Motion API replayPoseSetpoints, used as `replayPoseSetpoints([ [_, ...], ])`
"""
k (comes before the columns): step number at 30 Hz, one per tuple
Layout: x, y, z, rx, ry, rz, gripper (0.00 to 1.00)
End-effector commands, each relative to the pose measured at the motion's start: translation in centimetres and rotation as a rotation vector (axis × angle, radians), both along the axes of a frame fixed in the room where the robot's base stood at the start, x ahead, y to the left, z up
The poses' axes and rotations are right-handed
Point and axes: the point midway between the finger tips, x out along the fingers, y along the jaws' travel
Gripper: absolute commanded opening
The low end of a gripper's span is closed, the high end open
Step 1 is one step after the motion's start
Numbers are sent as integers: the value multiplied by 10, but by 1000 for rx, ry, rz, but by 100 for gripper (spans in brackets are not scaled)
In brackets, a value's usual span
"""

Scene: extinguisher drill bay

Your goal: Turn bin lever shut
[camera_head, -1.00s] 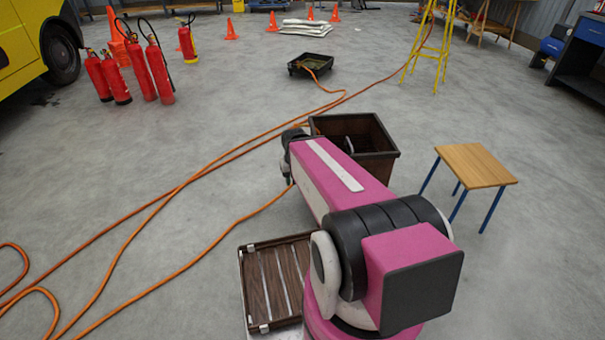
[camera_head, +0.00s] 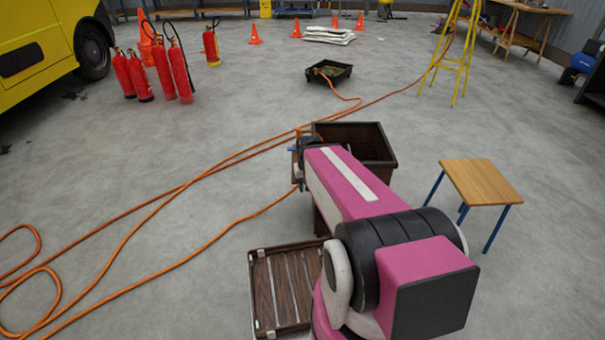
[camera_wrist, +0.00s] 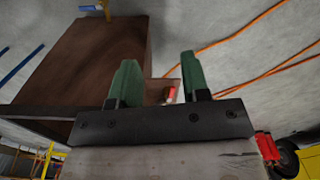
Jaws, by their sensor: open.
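The bin (camera_head: 382,148) is a dark brown open-topped box on the floor at the middle right, partly hidden by my arm. In the wrist view, its brown side (camera_wrist: 85,60) fills the upper left. My gripper (camera_wrist: 157,68) has two green fingers, apart, with nothing held between them. It is beside the bin. A small red-tipped piece (camera_wrist: 171,94) shows low between the fingers, close to the right one. It may be the lever's end, but most of it is hidden. I cannot tell whether a finger touches it, nor the lever's angle.
A slatted brown panel (camera_head: 284,288) lies on the floor in front. A small table (camera_head: 482,182) stands to the right. Orange hoses (camera_head: 165,200) cross the floor on the left. Red extinguishers (camera_head: 163,72) and a black tray (camera_head: 329,73) are farther back.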

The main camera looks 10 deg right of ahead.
Motion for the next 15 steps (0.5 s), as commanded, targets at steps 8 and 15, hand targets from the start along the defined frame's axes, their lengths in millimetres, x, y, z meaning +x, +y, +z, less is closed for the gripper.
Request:
replayPoseSetpoints([
  [8, 22, 0, -3, 0, 1, -24, 43],
  [15, 58, 0, -8, 0, 1, -71, 43],
])
